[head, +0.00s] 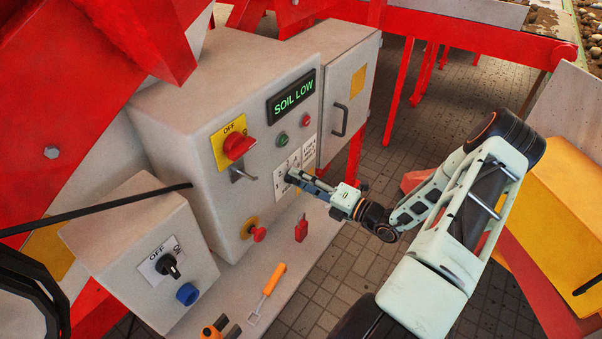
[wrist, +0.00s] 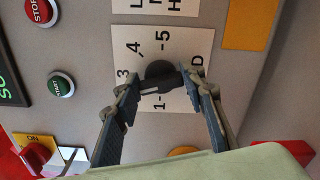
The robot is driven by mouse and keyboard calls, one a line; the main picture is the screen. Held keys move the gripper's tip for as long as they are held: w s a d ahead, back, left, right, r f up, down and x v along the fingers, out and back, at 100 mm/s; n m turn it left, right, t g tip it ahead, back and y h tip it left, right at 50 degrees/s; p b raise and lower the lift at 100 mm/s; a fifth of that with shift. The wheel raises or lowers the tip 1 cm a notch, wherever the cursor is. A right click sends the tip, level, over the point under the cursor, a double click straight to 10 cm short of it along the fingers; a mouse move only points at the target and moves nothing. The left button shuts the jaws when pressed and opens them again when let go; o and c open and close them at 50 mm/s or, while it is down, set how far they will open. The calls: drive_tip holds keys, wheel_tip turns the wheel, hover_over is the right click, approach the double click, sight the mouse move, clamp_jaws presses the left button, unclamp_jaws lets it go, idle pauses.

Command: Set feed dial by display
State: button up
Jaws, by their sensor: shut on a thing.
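The feed dial (wrist: 160,70) is a dark round knob on a white plate (wrist: 200,45) numbered 1 to 5. My gripper (wrist: 163,82) is shut on the dial, with one finger on each side of it. In the head view my gripper (head: 293,176) reaches the panel from the right and hides the knob. The fingers cover part of the scale, and I cannot tell which number the dial points at. The display (head: 293,92) reads SOIL LOW in green. A plate with the letters L, M and H (wrist: 155,5) is beside the dial plate.
Red (head: 306,119) and green (head: 283,139) buttons sit near the display. A red rotary switch (head: 238,147) is on a yellow plate. A red mushroom button (head: 258,233) is below. A door handle (head: 340,120) sticks out at right. An orange-handled tool (head: 273,279) lies on the shelf.

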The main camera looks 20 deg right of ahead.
drive_tip(key=m+p, duration=0.1)
drive_tip(key=m, duration=0.3)
drive_tip(key=m+p, duration=0.1)
drive_tip(key=m, duration=0.3)
drive_tip(key=m+p, duration=0.1)
drive_tip(key=m, duration=0.3)
drive_tip(key=shift+f+p, duration=0.3)
drive_tip(key=shift+m, duration=0.3)
drive_tip(key=o, duration=1.2)
drive_tip(key=shift+c, duration=0.2)
drive_tip(key=shift+s, duration=0.1)
drive_tip(key=v, duration=1.2)
drive_tip(key=shift+a, duration=0.1)
